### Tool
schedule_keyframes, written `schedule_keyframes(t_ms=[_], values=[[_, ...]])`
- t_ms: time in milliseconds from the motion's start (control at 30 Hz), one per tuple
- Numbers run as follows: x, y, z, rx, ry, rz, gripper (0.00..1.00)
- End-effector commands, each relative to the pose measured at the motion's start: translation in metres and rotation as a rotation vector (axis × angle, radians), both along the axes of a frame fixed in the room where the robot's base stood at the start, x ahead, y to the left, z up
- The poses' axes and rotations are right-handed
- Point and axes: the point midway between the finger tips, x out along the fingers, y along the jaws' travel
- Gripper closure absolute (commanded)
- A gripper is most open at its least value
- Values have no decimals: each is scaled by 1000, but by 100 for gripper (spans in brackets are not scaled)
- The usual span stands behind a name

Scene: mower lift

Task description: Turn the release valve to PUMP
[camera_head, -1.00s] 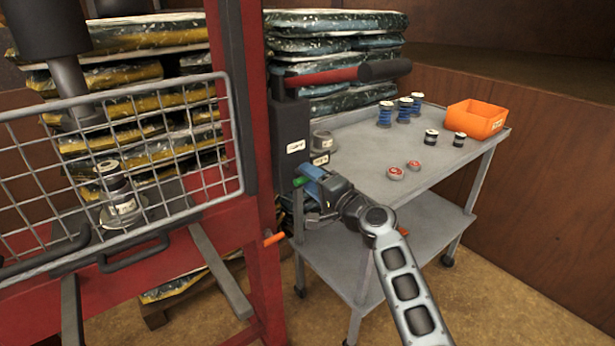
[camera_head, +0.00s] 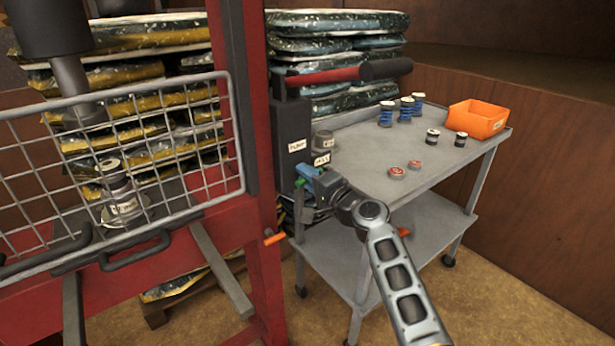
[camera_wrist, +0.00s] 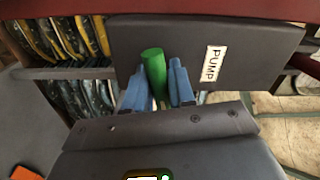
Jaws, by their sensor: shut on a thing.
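The release valve's green handle (camera_wrist: 154,70) stands between my gripper's blue fingers (camera_wrist: 160,84) in the wrist view, and my gripper is shut on it. Its tip sticks out past the fingertips, beside the dark pump housing (camera_wrist: 145,32). A white PUMP label (camera_wrist: 214,63) is on the housing, to the right of the handle. In the head view the green tip (camera_head: 300,183) shows at the housing's lower end, with my gripper (camera_head: 306,174) beside it. The PUMP label (camera_head: 297,146) is above it. The valve's pivot is hidden, so I cannot tell its exact setting.
A red press frame (camera_head: 262,200) with a wire guard (camera_head: 130,150) stands left. A pump lever (camera_head: 345,74) juts out above the housing. A grey trolley (camera_head: 440,178) stands right, with spools, small parts and an orange bin (camera_head: 478,120). Stacked bags stand behind.

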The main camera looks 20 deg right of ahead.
Motion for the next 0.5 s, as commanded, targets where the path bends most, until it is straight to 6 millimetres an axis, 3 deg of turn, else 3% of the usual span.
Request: schedule_keyframes(t_ms=[500], values=[[0,-1,-5,-85,-28,-2,100]])
